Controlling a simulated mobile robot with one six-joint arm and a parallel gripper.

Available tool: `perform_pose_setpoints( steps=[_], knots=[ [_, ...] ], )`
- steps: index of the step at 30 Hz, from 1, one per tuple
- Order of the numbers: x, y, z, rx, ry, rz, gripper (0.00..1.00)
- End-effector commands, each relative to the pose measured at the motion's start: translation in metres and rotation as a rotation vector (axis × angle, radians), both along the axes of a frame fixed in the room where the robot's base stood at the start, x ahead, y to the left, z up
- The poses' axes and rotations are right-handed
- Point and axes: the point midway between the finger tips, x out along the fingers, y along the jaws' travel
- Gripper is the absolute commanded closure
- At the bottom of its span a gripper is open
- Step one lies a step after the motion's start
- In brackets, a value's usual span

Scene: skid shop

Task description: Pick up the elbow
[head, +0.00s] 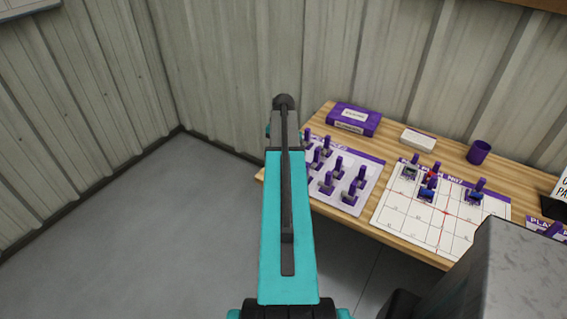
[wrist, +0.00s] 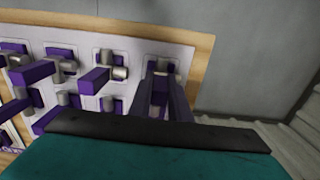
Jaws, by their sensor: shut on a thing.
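In the wrist view, my gripper (wrist: 162,92) is over the end of a white tray (wrist: 186,50) and shut on a small grey fitting with purple on it, taken to be the elbow (wrist: 158,66). The fingers hide most of it, and I cannot tell whether it is clear of the tray. Similar grey fittings with purple handles (wrist: 96,78) stand in rows beside it. In the head view the tray (head: 373,174) lies on the table's left end; my arm hides the gripper and the elbow there.
The wooden table (head: 415,250) stands against a corrugated wall. A white grid board (head: 410,220) with several fittings lies right of the tray. Behind are a purple box (head: 354,119), a white box (head: 417,139) and a purple cup (head: 479,152). Floor at left is clear.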

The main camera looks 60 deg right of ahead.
Motion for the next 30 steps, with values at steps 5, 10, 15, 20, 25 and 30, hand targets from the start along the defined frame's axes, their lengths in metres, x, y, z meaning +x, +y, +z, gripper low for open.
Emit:
perform_pose_setpoints(
  steps=[5,10,15,20,25,30],
  knots=[
    [0.0,0.0,0.006,-0.001,0.0,0.0,1.0],
    [0.0,0.0,0.016,-0.002,-0.001,0.0,1.0],
    [0.001,-0.001,0.03,-0.002,-0.001,0.0,1.0],
    [-0.005,0.013,0.034,0.0,0.0,0.001,1.0],
    [-0.011,0.029,0.035,-0.001,-0.001,0.001,1.0],
    [-0.019,0.051,0.037,-0.001,-0.001,0.002,1.0]
  ],
)
